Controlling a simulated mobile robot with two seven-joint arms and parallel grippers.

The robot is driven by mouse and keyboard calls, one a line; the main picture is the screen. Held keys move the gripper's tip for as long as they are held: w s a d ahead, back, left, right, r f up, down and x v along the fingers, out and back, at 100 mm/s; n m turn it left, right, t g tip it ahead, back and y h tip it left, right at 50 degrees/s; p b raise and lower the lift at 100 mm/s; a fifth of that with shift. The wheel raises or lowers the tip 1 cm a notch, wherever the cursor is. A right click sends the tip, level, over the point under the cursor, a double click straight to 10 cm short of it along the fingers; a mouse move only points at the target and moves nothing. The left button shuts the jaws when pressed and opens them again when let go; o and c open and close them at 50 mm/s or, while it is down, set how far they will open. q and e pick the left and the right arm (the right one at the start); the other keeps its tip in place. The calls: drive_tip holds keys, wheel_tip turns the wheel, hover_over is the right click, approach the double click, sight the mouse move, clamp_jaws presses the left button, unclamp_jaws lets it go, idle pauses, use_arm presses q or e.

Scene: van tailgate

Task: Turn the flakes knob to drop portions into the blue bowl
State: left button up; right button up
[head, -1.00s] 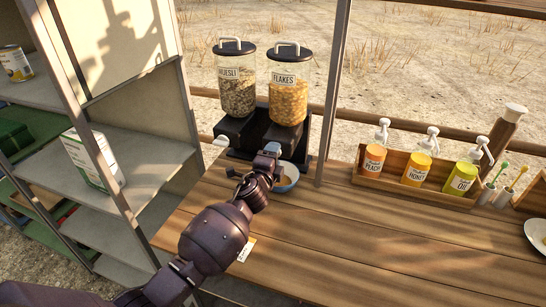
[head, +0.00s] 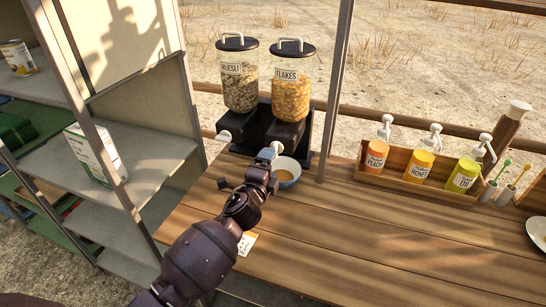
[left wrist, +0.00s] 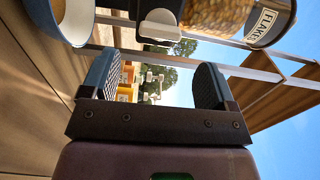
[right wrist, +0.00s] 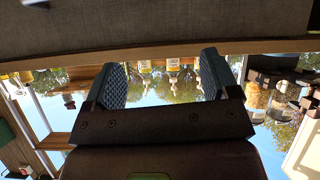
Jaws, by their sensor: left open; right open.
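The flakes dispenser (head: 291,88) is a clear canister of orange flakes on a black stand, right of the muesli one. My left gripper (head: 266,157) is open and empty, in front of the knob and beside the bowl. My right gripper (right wrist: 165,80) is open and empty, outside the head view.
The muesli dispenser (head: 240,85) with its white knob (head: 224,136) stands left of the flakes. A metal shelf (head: 140,155) is at the left. A wooden rack (head: 400,172) of pump bottles stands at the right. A post (head: 336,90) rises beside the stand. The front tabletop is mostly clear.

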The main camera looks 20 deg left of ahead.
use_arm(q)
drive_tip(key=s, duration=0.4)
drive_tip(key=shift+s, duration=0.15)
use_arm(e)
drive_tip(key=shift+s+f, duration=0.25)
drive_tip(key=shift+s, duration=0.1)
use_arm(q)
drive_tip(key=shift+c, duration=0.3)
use_arm(e)
drive_tip(key=shift+w+r, duration=0.15)
drive_tip(key=shift+w, duration=0.15)
